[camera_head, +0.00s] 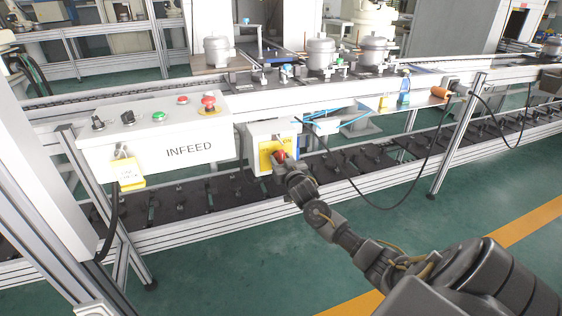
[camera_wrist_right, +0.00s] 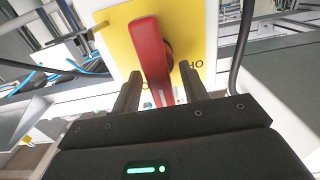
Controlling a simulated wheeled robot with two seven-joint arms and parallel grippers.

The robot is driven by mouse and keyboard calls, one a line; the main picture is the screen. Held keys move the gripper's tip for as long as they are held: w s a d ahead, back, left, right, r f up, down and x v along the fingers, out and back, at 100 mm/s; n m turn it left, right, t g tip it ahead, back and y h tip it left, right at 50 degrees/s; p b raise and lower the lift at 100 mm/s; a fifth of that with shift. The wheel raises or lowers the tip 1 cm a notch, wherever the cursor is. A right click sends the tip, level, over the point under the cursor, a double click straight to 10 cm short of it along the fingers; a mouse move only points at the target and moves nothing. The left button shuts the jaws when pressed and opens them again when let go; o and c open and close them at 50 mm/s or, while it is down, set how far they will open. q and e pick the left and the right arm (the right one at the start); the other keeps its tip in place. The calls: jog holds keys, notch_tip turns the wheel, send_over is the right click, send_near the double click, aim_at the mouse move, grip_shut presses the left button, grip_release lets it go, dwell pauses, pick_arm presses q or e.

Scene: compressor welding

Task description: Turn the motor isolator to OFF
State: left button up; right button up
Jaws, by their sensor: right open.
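The motor isolator is a white box (camera_head: 256,145) with a yellow plate (camera_head: 268,147) and a red handle (camera_head: 279,156), mounted on the conveyor frame right of the INFEED panel. In the right wrist view the red handle (camera_wrist_right: 150,50) stands on the yellow plate (camera_wrist_right: 118,40), its end reaching down between my fingers. My right gripper (camera_head: 284,163) is at the handle; in the wrist view its two fingers (camera_wrist_right: 158,92) are open, one on each side of the handle, with gaps showing. The lettering by the handle is partly hidden. My left gripper is not in view.
The INFEED panel (camera_head: 160,142) with buttons and a yellow padlock-like tag (camera_head: 128,172) is left of the isolator. A black cable (camera_head: 375,205) hangs to the right. Compressors (camera_head: 320,52) stand on the conveyor above. The green floor in front is clear.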

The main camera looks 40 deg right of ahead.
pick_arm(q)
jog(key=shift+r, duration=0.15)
pick_arm(e)
jog(key=shift+w, duration=0.1)
jog(key=c, duration=0.7)
jog(key=shift+c, duration=0.2)
